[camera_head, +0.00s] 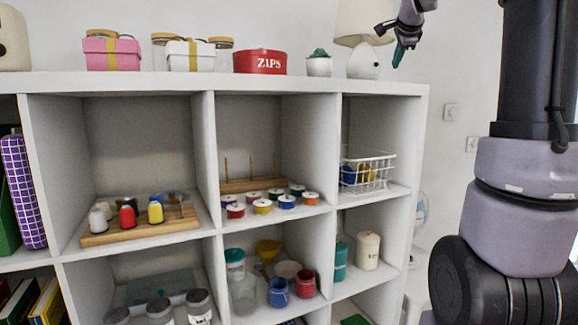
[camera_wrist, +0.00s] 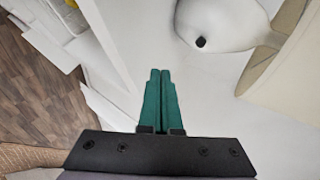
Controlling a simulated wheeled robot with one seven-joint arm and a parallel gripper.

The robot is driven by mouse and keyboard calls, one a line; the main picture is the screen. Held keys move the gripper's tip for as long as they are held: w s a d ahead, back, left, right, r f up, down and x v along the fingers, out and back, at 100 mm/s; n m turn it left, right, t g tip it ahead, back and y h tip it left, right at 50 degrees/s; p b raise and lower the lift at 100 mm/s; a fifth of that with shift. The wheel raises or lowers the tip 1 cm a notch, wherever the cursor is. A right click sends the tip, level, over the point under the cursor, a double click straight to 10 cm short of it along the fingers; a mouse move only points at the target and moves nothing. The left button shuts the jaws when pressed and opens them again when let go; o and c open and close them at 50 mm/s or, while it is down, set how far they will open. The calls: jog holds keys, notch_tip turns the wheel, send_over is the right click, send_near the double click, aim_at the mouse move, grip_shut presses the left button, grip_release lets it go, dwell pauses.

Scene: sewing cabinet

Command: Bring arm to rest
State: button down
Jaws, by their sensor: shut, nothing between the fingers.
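My gripper (camera_head: 398,54) shows at the top of the head view, with teal fingers pointing down. It is in front of the lamp (camera_head: 363,62) and over the right end of the shelf top. In the wrist view my gripper (camera_wrist: 160,75) has its two teal fingers side by side, shut and empty. The lamp's white base (camera_wrist: 222,22) is close by at the upper right of that view. My arm's upper links are cut off by the top edge of the head view.
A white cubby shelf (camera_head: 320,82) holds spools, jars and a wire basket (camera_head: 368,168). On top stand a pink box (camera_head: 112,54), a white box (camera_head: 192,56), a red ZIPS tin (camera_head: 260,62) and a potted plant (camera_head: 319,66). Wooden floor (camera_wrist: 45,80) shows in the wrist view.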

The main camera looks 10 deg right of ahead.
jog(key=s+a+f+n+g+y, duration=0.1)
jog(key=s+a+f+n, duration=0.4)
jog(key=s, duration=0.6)
jog(key=s+a+f+n+g+y, duration=0.1)
jog(key=s+a+f+n+y, duration=0.1)
jog(key=s+a+f+n, duration=0.3)
jog(key=s+a+f+n+g+y, duration=0.1)
jog(key=s+a+f+n, duration=0.4)
jog(key=s+f, duration=0.6)
jog(key=s+a+g, duration=0.1)
jog(key=s+a, duration=0.1)
jog(key=s, duration=0.3)
jog(key=shift+s+a+y, duration=0.3)
